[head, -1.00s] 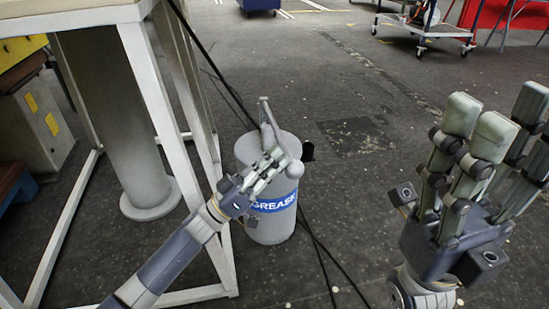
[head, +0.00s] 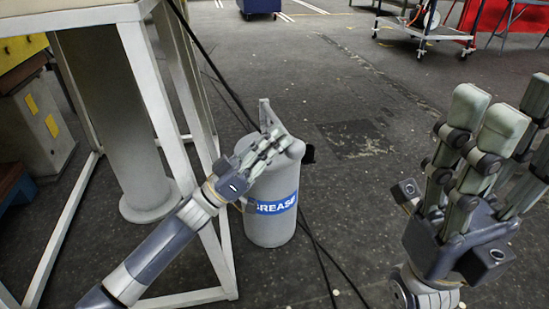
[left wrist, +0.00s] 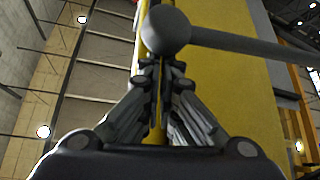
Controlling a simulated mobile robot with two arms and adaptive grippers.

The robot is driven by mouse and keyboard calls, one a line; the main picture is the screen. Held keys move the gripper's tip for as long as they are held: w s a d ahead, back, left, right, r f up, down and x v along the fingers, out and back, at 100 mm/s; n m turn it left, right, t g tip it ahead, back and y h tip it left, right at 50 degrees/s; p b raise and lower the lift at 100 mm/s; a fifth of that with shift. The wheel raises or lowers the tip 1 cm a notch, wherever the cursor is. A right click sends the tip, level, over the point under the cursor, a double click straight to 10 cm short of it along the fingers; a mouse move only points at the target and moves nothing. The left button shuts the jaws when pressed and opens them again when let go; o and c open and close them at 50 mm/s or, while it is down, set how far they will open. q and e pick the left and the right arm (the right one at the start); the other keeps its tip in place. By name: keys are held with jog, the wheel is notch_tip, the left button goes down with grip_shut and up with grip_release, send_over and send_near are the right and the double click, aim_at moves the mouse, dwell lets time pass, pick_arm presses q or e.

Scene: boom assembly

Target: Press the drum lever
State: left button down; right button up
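The grease drum (head: 269,222) is a grey cylinder with a blue band, upright on the floor beside the white-framed table. Its lever (head: 297,149) is a grey bar with a rounded knob, running from a bracket at the drum's top. My left gripper (head: 271,147) is over the drum's top, with its fingertips close to the lever; contact is hard to tell. In the left wrist view the round knob (left wrist: 168,30) sits just beyond my fingertips (left wrist: 163,68), a narrow gap showing between the fingers. My right gripper (head: 489,135) is open, empty and apart from the drum.
A white-framed table (head: 160,95) stands at the left, close to my left forearm. Black cables (head: 318,245) run behind the drum and across the floor. A wheeled cart (head: 425,30) is at the far right.

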pick_arm(q)
notch_tip(320, 180, up, 4)
jog(key=shift+r, duration=0.1)
jog(key=shift+a, duration=0.15)
dwell(0.7)
